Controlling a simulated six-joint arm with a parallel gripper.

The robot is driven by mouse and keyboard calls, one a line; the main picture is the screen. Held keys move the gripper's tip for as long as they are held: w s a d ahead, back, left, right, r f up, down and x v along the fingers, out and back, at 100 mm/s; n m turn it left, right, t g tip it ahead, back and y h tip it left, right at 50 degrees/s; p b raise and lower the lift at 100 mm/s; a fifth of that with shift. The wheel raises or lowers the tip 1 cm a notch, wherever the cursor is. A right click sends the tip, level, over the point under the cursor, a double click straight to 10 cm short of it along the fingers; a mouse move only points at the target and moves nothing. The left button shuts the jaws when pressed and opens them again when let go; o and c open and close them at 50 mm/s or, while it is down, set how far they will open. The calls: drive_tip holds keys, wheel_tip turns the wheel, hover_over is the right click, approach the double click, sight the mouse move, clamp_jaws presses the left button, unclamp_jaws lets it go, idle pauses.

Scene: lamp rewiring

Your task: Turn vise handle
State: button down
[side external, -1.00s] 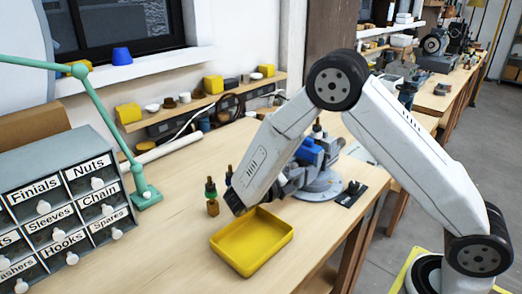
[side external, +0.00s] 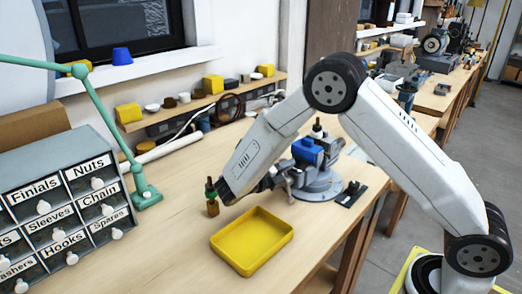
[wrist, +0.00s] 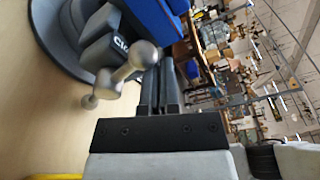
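The silver vise handle (wrist: 122,75), a bar with ball ends, lies slanted just left of my fingers. My gripper (wrist: 167,65) has its two dark fingers close together and looks shut. One ball end overlaps the fingertip area in the picture; I cannot tell whether they touch.
A yellow tray (side external: 250,265) lies in front of the vise. A labelled drawer cabinet (side external: 60,235) and a green lamp arm (side external: 110,120) are at the left. A dark flat piece (side external: 350,195) lies right of the vise.

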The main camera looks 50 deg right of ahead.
idle(0.4)
drive_tip(key=w+a, duration=0.1)
drive_tip(key=a, duration=0.9)
drive_tip(key=shift+w, duration=0.2)
drive_tip(key=shift+d, duration=0.15)
